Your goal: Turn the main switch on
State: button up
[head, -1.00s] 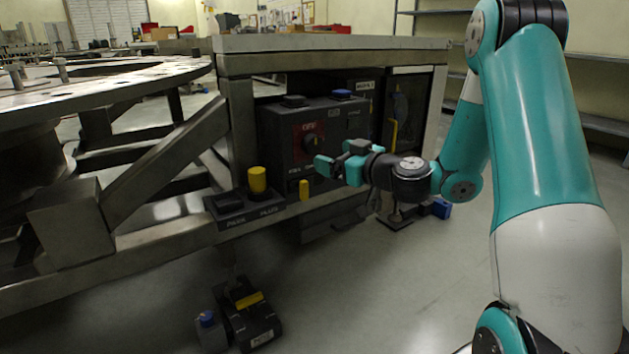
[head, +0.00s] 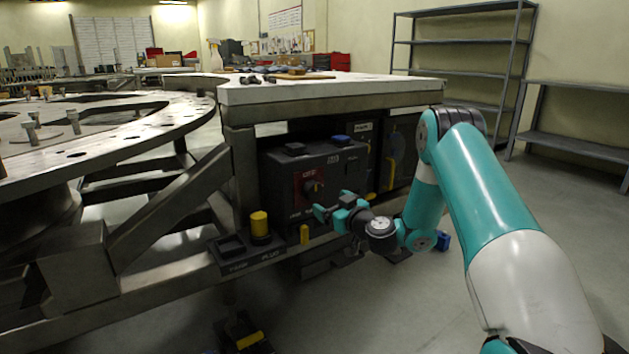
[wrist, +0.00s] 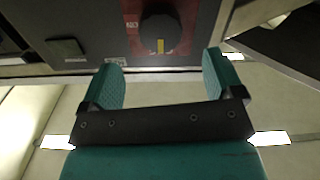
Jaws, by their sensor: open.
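The main switch is a black rotary knob (head: 313,187) on a red plate, on the front of a dark grey box (head: 345,167) under the table. In the wrist view the knob (wrist: 160,33) is at the top centre, with a yellow mark on its lower part in the picture. My gripper (head: 333,205) is just in front of the box, a little right of and below the knob in the head view. In the wrist view its two teal fingers (wrist: 161,70) are apart, with nothing between them. The knob appears beyond the fingertips, not touched.
A yellow plug (head: 260,226) stands in a black tray at lower left, and a small yellow post (head: 304,234) is below the switch. The tabletop (head: 330,92) overhangs the box. A steel brace (head: 170,207) is at left. Floor at right is open.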

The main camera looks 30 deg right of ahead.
aim_at(316, 194)
jog(key=w, duration=0.8)
jog(key=shift+w+a+p, duration=0.15)
jog(key=shift+w+p, duration=0.1)
jog(key=shift+p, duration=0.05)
jog(key=c, duration=0.9)
